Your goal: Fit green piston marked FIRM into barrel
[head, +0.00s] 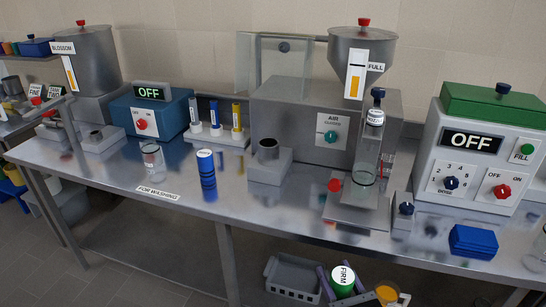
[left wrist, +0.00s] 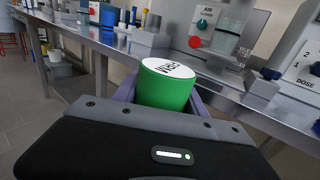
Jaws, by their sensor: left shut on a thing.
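The green piston (head: 342,281) has a white top marked FIRM. In the head view it is at the bottom, in front of the bench edge. My left gripper (head: 343,291) is shut on it, with a purple finger on each side. In the left wrist view the green piston (left wrist: 165,88) stands upright between the fingers, slightly tilted in the picture. A clear upright cylinder (head: 366,158), which looks like the barrel, stands at the filling machine under the hopper, apart from the piston. My right gripper is not in view.
A grey crate (head: 293,283) is below the bench edge. The bench front has free room.

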